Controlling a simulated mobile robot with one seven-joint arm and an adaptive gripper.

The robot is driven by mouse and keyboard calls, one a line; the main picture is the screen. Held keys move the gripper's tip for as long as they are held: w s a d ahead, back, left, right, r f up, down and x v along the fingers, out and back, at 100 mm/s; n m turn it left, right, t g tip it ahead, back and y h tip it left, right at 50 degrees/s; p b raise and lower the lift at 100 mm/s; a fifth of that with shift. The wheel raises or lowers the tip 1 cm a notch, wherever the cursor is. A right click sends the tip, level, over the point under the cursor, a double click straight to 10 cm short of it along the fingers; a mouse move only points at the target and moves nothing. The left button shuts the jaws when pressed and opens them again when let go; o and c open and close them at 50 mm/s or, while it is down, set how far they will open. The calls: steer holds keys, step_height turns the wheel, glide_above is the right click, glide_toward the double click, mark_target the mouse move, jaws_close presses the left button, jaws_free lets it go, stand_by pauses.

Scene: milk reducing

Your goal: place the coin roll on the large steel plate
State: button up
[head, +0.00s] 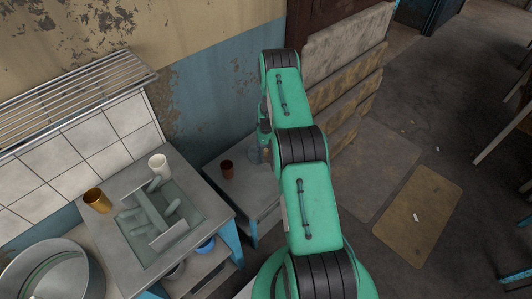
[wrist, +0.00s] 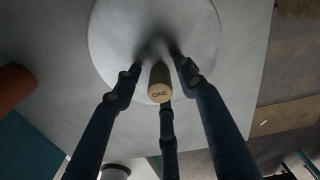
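The coin roll (wrist: 160,88) is a tan cylinder with "ONE" on the end facing the wrist camera. My gripper (wrist: 161,58) has its dark fingers close around the roll and looks shut on it. Behind the roll in the wrist view is the large round steel plate (wrist: 120,30), lying on a grey table. The fingertips are near its surface, in shadow; I cannot tell whether the roll touches it. In the head view my gripper (head: 265,142) is partly hidden by my arm, over the small table beside the wall. The roll cannot be made out there.
A reddish-brown cup (head: 227,168) stands on the small table (head: 250,199), left of my gripper; it also shows in the wrist view (wrist: 14,88).

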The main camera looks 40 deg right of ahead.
mark_target(266, 150)
steer(key=shift+r, duration=0.1)
step_height(266, 150, up, 12)
steer(key=p, duration=0.2)
stand_by(0.8)
steer(key=shift+r, duration=0.1)
stand_by(0.4)
